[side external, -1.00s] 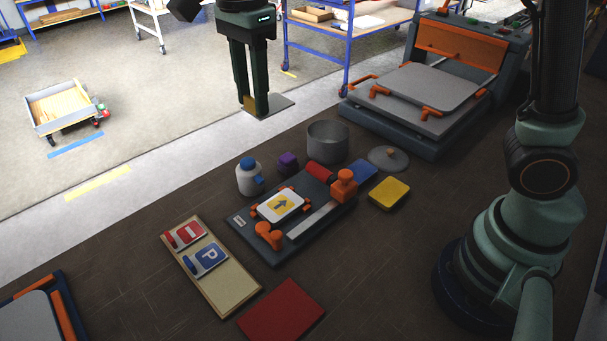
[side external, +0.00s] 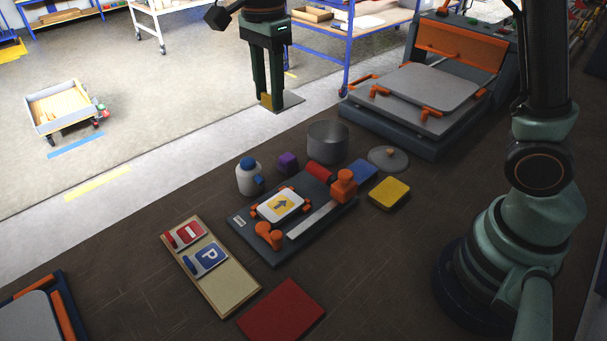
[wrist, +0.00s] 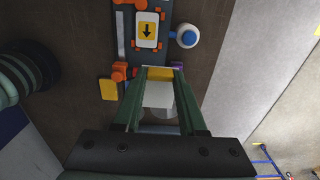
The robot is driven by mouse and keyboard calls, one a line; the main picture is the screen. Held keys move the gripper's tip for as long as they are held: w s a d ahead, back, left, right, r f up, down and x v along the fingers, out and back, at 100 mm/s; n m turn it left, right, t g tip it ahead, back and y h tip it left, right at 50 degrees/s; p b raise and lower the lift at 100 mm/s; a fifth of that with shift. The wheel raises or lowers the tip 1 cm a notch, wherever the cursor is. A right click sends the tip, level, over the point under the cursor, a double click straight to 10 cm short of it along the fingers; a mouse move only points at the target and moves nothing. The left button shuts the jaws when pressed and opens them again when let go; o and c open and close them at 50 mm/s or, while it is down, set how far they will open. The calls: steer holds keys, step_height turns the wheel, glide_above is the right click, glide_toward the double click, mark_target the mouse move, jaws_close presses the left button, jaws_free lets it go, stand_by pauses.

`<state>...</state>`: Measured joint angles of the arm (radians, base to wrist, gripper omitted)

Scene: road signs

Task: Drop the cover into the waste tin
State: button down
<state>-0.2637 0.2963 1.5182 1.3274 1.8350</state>
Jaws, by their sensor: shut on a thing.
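My gripper (side external: 271,103) is raised beyond the far side of the bench in the side view. It is shut on a thin grey sheet with a yellow part, which I take to be the cover (side external: 284,103). In the wrist view the cover (wrist: 158,95) lies between the two green fingers (wrist: 160,74), its yellow part near the tips. The waste tin (side external: 328,143) is an open grey round pot standing on the bench, to the right of and below my gripper in the side view. In the wrist view the cover and fingers hide most of the tin.
A dark jig (side external: 270,237) with orange clamps holds a yellow arrow sign (side external: 280,205). A white bottle (side external: 248,178) and a purple block (side external: 288,163) stand near the tin. A grey lid (side external: 388,159) lies right of it. A large press (side external: 430,100) stands behind.

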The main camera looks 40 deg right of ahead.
steer(key=w+d+f, duration=0.2)
steer(key=d+f, duration=0.2)
steer(key=d, duration=0.5)
steer(key=w+d+f, duration=0.2)
steer(key=d+f, duration=0.3)
steer(key=d, duration=0.4)
step_height(320, 180, down, 7)
steer(key=shift+a+r, duration=0.2)
steer(key=shift+s, duration=0.1)
jaws_free()
steer(key=shift+r, duration=0.1)
stand_by(0.3)
step_height(320, 180, up, 10)
stand_by(0.9)
